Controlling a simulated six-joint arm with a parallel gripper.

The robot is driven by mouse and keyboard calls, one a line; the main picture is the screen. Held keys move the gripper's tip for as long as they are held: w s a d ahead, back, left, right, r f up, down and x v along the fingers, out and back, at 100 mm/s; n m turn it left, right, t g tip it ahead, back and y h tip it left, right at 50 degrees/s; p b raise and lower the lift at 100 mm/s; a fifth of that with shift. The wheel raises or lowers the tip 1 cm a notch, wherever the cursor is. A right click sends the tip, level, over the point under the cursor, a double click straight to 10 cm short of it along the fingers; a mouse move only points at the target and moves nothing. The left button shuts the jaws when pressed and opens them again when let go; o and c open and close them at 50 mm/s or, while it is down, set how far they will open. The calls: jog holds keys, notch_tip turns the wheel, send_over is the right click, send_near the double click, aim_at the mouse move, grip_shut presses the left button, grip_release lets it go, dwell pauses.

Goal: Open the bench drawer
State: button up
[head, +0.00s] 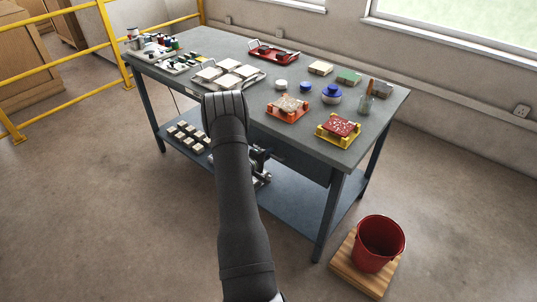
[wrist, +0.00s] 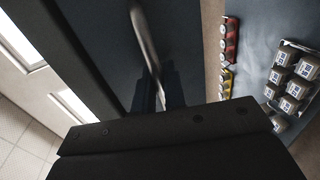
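The grey workbench (head: 215,55) stands in the middle of the head view, with the dark drawer front (head: 291,153) under its top. In the wrist view the drawer front (wrist: 100,45) fills the left and middle, and the silvery bar handle (wrist: 146,40) runs down it. My gripper (wrist: 161,92) has its two dark fingers close together on both sides of the handle's near end, and they look shut on it.
Trays, tiles and jars cover much of the bench top. Several pale blocks (head: 186,136) lie on the lower shelf. A red bucket (head: 380,242) stands on a wooden board (head: 345,268) at the right. The floor before the bench is clear.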

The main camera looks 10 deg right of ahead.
jog(key=shift+s+a, duration=0.1)
grip_shut()
jog(key=f+v, duration=0.3)
jog(key=v, duration=1)
jog(key=a+f+v, duration=0.1)
jog(key=f+v, duration=0.1)
jog(key=v, duration=1.2)
jog(key=shift+s+f, duration=0.3)
jog(key=shift+s, duration=0.15)
jog(key=shift+a, duration=0.1)
jog(key=o, duration=0.5)
grip_release()
jog(key=v, duration=1.7)
jog(key=shift+s, duration=0.2)
jog(key=shift+a, duration=0.1)
jog(key=x, duration=1.7)
jog(key=shift+w, duration=0.2)
